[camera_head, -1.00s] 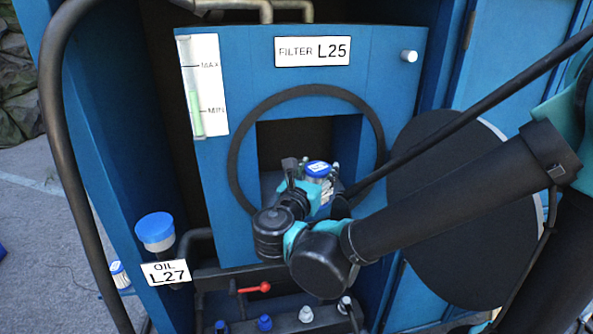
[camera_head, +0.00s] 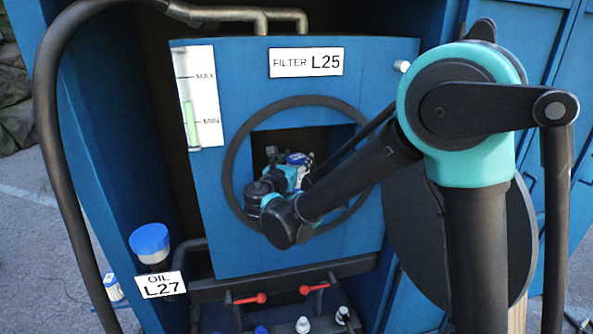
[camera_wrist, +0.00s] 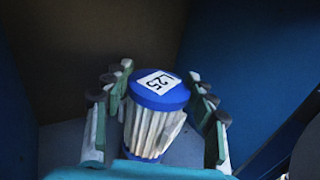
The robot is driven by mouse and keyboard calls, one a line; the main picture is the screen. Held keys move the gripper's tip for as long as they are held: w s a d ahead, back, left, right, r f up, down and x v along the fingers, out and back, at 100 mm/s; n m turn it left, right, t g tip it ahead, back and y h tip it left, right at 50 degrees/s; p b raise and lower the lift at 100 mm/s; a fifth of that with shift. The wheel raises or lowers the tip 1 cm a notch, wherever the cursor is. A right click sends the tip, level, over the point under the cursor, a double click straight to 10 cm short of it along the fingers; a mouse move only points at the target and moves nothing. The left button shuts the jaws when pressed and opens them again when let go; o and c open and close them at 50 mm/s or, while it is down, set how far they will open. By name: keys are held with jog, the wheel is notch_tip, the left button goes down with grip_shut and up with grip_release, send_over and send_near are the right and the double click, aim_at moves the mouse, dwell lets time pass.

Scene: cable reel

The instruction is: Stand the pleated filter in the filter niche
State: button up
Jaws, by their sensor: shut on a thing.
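The pleated filter (camera_wrist: 155,122) has white pleats and a blue cap with an L25 label. In the wrist view it stands between the fingers of my gripper (camera_wrist: 157,108), which is shut on it. The filter niche (camera_head: 262,145) is the square opening inside a black ring in the blue panel, under the FILTER L25 sign (camera_head: 306,62). In the head view my gripper (camera_head: 292,172) is at the niche opening with the filter's blue cap (camera_head: 297,158) just showing. My arm hides the lower right of the niche. Whether the filter's base touches the niche floor cannot be told.
The black ring (camera_head: 228,165) surrounds the opening closely. A round black cover (camera_head: 400,215) is at the right, partly behind my arm. A blue-capped oil filler (camera_head: 150,241), a gauge (camera_head: 196,98) and red-handled valves (camera_head: 250,299) are around the panel.

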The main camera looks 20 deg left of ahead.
notch_tip(320, 180, down, 3)
jog(key=shift+f, duration=0.1)
jog(key=shift+w+f, duration=0.15)
jog(key=shift+f, duration=0.35)
jog(key=o, duration=1.6)
jog(key=shift+f, duration=0.1)
jog(key=s, duration=0.7)
jog(key=shift+s+a, duration=0.2)
jog(key=shift+s, duration=0.1)
